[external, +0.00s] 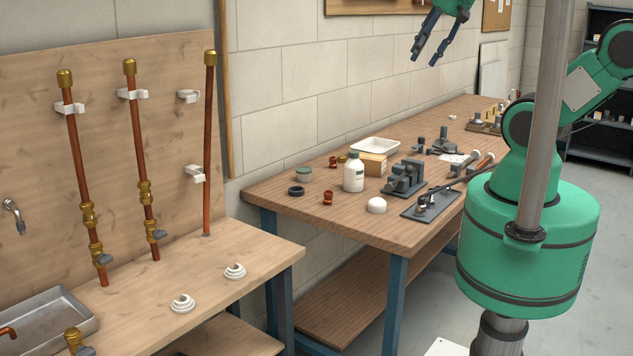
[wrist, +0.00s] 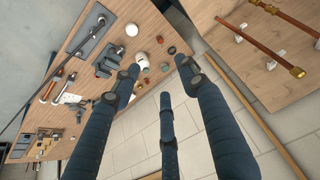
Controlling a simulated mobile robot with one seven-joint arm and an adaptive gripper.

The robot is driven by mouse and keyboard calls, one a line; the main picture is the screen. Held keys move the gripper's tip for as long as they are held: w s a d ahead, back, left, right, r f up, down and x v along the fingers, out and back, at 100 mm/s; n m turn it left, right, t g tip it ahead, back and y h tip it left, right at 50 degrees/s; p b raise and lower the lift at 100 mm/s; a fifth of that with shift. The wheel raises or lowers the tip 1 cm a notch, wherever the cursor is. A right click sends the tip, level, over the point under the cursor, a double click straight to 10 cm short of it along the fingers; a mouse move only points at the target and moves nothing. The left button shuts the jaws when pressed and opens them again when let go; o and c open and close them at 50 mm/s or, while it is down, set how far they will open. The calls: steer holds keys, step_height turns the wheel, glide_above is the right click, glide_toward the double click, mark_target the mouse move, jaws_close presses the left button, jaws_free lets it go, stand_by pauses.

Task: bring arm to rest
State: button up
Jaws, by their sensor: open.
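My gripper (external: 432,40) is at the top of the external view, high above the wooden workbench and near the block wall. Its dark fingers point down and to the left, spread apart with nothing between them. In the wrist view my gripper (wrist: 160,82) shows several dark fingers, apart and empty, with the bench and wall beyond them. The upper part of my arm is cut off by the top edge of the external view, and a grey pole hides part of it.
The workbench (external: 350,222) carries a white bottle (external: 353,172), a white tray (external: 376,147), a vise (external: 405,178) and small fittings. At left, copper pipes (external: 140,165) stand against a wooden panel. A dark shelf (external: 598,140) stands at back right. The air around my gripper looks clear.

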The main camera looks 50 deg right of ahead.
steer(key=shift+s+f, duration=0.15)
steer(key=shift+s, duration=0.05)
steer(key=shift+f, duration=0.1)
step_height(320, 180, down, 9)
steer(key=b, duration=0.9)
